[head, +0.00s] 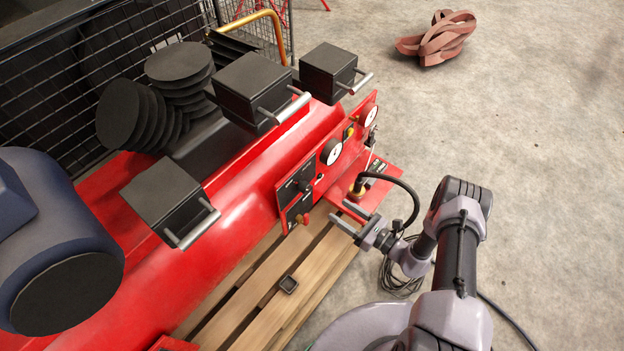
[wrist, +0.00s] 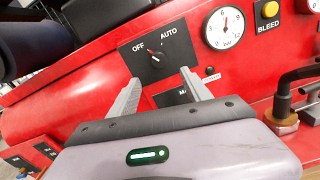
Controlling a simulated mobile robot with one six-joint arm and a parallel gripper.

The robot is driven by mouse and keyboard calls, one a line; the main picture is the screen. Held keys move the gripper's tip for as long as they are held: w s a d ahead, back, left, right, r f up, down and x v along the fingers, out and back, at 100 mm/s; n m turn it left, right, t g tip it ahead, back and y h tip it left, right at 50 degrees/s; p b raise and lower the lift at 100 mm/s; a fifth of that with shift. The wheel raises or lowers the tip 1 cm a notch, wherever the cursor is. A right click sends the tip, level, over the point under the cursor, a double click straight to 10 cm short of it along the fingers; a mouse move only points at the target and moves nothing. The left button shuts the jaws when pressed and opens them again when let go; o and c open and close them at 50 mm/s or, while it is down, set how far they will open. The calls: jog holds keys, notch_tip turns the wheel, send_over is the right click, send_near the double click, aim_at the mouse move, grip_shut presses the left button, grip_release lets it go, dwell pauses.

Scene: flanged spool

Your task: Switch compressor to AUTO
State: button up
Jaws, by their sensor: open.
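The red compressor (head: 225,200) stands on a wooden pallet. Its black switch plate (wrist: 160,48) carries the labels OFF and AUTO and a dark rotary knob (wrist: 155,56). The white mark on the knob seems to lie on the OFF side. The knob also shows on the front panel in the head view (head: 303,186). My gripper (head: 358,221) is open in front of the panel. In the wrist view its two fingers (wrist: 160,88) point toward the plate, with the knob beyond and between them, apart from them. A second black label below is partly hidden by the fingers.
A pressure gauge (wrist: 224,28) and a yellow BLEED button (wrist: 270,9) sit right of the switch. A brass fitting with a black hose (head: 395,182) stands near my gripper. Black boxes with handles (head: 250,90) are on top.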

aim_at(308, 190)
jog(key=b+x, duration=0.2)
jog(key=x, duration=1.1)
jog(key=shift+a+f+b, duration=0.1)
jog(key=shift+a+b, duration=0.15)
jog(key=shift+b, duration=0.15)
jog(key=shift+w+a, duration=0.45)
jog(key=shift+a, duration=0.05)
grip_shut()
